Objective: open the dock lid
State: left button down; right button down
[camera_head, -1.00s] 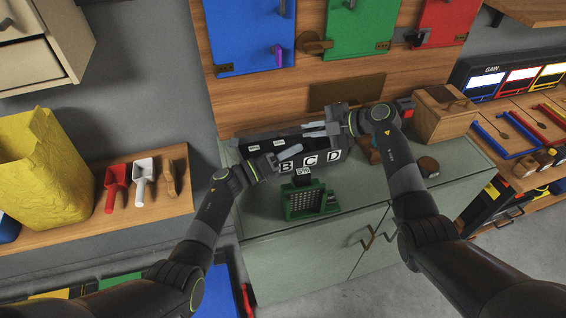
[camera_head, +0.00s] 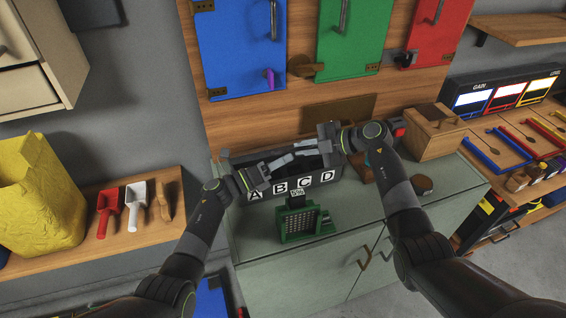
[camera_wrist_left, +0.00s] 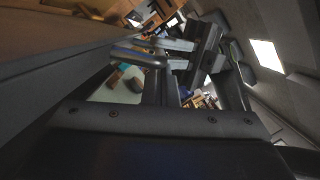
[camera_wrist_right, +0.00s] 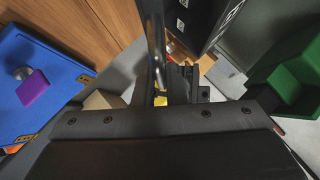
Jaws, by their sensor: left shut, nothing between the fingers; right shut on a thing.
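The dark dock box (camera_head: 296,184), lettered A, B, C and D on its front, stands on the green cabinet. Its upper part is largely hidden by my grippers, so I cannot tell how far the lid is raised. My left gripper (camera_head: 281,162) is shut and empty above the left and middle of the box. My right gripper (camera_head: 318,147) is shut above its right part. In the right wrist view, a grey metal bar (camera_wrist_right: 155,35) runs up from between the fingers; I cannot tell which part it belongs to. A grey rounded bar (camera_wrist_left: 135,57) crosses the left wrist view.
A green rack (camera_head: 300,222) with a small sign stands in front of the box. A wooden box (camera_head: 434,132) and a brown round block (camera_head: 421,184) stand to the right. The green cabinet top (camera_head: 365,212) is clear at front right.

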jog(key=c, duration=1.5)
grip_release()
jog(key=shift+s+d+f, duration=0.2)
jog(key=shift+s+f, duration=0.2)
jog(key=shift+f, duration=0.25)
pick_arm(q)
jog(key=shift+w+r, duration=0.3)
jog(key=shift+r, duration=0.25)
